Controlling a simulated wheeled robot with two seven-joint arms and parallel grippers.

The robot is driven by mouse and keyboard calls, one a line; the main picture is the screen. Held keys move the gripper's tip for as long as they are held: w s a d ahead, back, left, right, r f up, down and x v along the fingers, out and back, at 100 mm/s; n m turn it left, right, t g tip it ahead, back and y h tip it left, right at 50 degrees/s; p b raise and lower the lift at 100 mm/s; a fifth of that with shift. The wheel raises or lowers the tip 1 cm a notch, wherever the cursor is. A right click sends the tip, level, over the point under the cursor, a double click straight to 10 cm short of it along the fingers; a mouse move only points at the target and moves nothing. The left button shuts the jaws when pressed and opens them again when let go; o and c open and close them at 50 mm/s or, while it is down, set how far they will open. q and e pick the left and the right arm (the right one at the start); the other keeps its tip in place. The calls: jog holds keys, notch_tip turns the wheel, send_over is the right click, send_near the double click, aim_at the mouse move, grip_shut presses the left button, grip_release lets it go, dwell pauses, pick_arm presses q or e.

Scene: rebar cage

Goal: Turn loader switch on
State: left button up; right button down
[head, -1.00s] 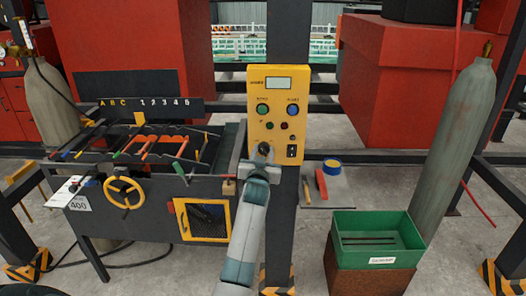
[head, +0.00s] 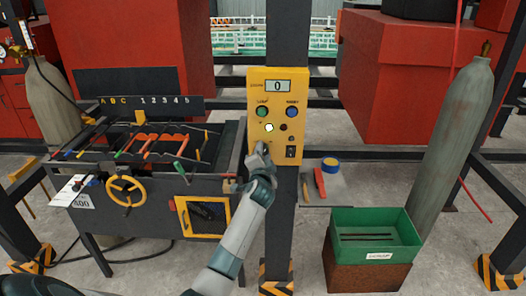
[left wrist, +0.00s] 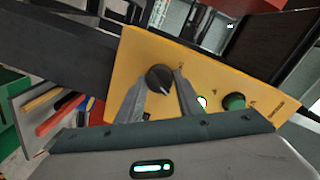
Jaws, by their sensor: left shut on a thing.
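The yellow control panel (head: 258,92) is mounted on a dark post. Its display (head: 278,86) is lit and reads 0. A small round lamp (head: 269,128) on it glows white. My left gripper (head: 262,148) is at the panel's lower left and hides the switch in the head view. In the left wrist view, the black rotary switch (left wrist: 160,77) sits between the two fingers of my left gripper (left wrist: 161,82), which is shut on it. A pale mark on the knob points down and right. My right gripper is not in view.
A green button (head: 262,111), a blue button (head: 292,111) and a black rocker switch (head: 291,152) are also on the panel. A bench with a yellow handwheel (head: 124,191) stands left. A green bin (head: 376,222) and a grey cylinder (head: 456,140) stand right.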

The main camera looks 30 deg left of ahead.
pick_arm(q)
jog(key=m+p, duration=0.1)
jog(key=m, duration=0.2)
jog(key=shift+m+y, duration=0.3)
dwell(0.4)
jog(key=o, duration=1.1)
jog(key=shift+d, duration=0.1)
jog(key=shift+c, duration=0.2)
jog(key=shift+w, duration=0.1)
jog(key=b+v, duration=0.5)
jog(key=v, duration=1.2)
jog(key=shift+s+r, duration=0.2)
jog(key=shift+d+f, duration=0.1)
jog(key=shift+f, duration=0.05)
